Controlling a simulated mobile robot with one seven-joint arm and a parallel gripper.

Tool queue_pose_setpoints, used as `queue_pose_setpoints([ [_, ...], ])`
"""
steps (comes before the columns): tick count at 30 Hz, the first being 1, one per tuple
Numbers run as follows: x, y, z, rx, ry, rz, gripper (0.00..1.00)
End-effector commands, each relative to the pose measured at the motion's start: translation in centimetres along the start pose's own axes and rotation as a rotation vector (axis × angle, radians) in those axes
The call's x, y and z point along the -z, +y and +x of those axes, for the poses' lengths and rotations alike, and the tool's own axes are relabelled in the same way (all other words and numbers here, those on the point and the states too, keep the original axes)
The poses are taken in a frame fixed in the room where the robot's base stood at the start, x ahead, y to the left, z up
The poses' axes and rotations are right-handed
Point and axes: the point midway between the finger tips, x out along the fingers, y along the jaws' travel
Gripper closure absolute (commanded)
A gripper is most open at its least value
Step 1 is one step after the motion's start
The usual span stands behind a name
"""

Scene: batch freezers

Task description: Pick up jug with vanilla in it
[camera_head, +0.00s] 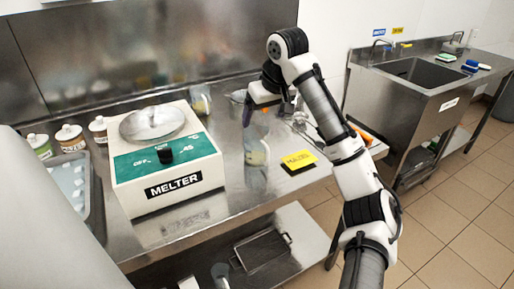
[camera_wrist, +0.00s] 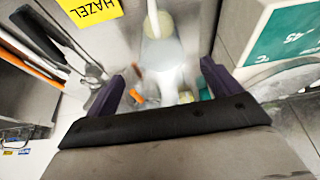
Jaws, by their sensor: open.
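A clear jug (camera_head: 256,152) with a little pale yellow content stands on the steel counter, right of the melter. My gripper (camera_head: 262,108) is above it, pointing down, with its fingers apart. In the wrist view the two purple fingers of my gripper (camera_wrist: 163,85) spread on either side of a blurred transparent jug shape (camera_wrist: 165,55) with pale content. I cannot tell whether the fingers touch it. A second clear container (camera_head: 200,102) with yellowish content stands behind the melter's right corner. No label naming vanilla is readable.
The white and green melter (camera_head: 165,155) stands left of the jug. A yellow card (camera_head: 299,161) lies to the right; it reads HAZEL in the wrist view (camera_wrist: 92,8). Tools with orange handles (camera_wrist: 38,62) lie beside it. Several lidded tubs (camera_head: 70,137) stand at left.

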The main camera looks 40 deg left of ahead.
Motion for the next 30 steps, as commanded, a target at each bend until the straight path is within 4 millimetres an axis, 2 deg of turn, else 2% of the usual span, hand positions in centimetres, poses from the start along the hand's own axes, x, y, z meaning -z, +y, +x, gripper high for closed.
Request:
queue_pose_setpoints([
  [3,0.0,0.0,2.3,0.001,-0.002,0.000,0.11],
  [6,0.1,0.0,3.8,0.000,0.001,0.000,0.11],
  [14,0.0,-0.1,5.8,-0.001,0.001,-0.001,0.11],
  [21,-0.1,-0.4,9.3,0.000,0.001,0.000,0.11],
  [24,-0.1,-0.4,10.1,-0.001,0.003,-0.001,0.11],
  [30,-0.1,-0.4,10.3,-0.001,0.004,-0.001,0.11],
])
